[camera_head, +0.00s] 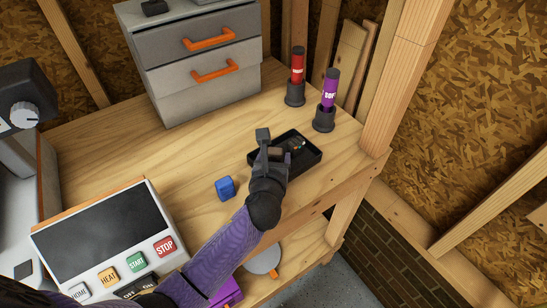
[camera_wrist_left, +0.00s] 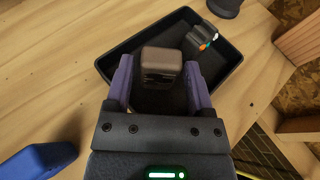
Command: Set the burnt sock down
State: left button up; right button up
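The burnt sock, taken here as a small brown-grey block (camera_wrist_left: 161,63), is between the two purple fingers of my left gripper (camera_wrist_left: 160,80), in the left wrist view. The sock and fingers are over the near part of a black tray (camera_wrist_left: 115,47). A thin dark gap seems to show at the left finger, so I cannot tell whether the fingers grip the sock or whether it touches the tray floor. In the head view my left gripper (camera_head: 272,146) is at the left side of the tray (camera_head: 313,160). My right gripper is not in view.
A dark piece with coloured dots (camera_wrist_left: 205,40) lies in the tray's far part. A blue block (camera_head: 225,188) is left of the tray. Red (camera_head: 298,66) and purple (camera_head: 330,90) tubes stand behind it. A drawer unit (camera_head: 200,75) and a control panel (camera_head: 105,240) flank clear wood.

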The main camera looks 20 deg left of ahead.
pick_arm(q)
jog(key=shift+o, duration=0.8)
jog(key=shift+s+f, duration=0.3)
jog(key=shift+f, duration=0.4)
jog(key=shift+r, duration=0.3)
jog(key=shift+s+d+r+p, duration=0.2)
jog(key=shift+s+r+p, duration=0.7)
jog(key=shift+p, duration=0.1)
jog(key=p+v, duration=0.2)
jog(key=v, duration=0.7)
jog(key=shift+s+r+p, duration=0.1)
jog(key=shift+r+p, duration=0.15)
jog(key=shift+p, duration=0.15)
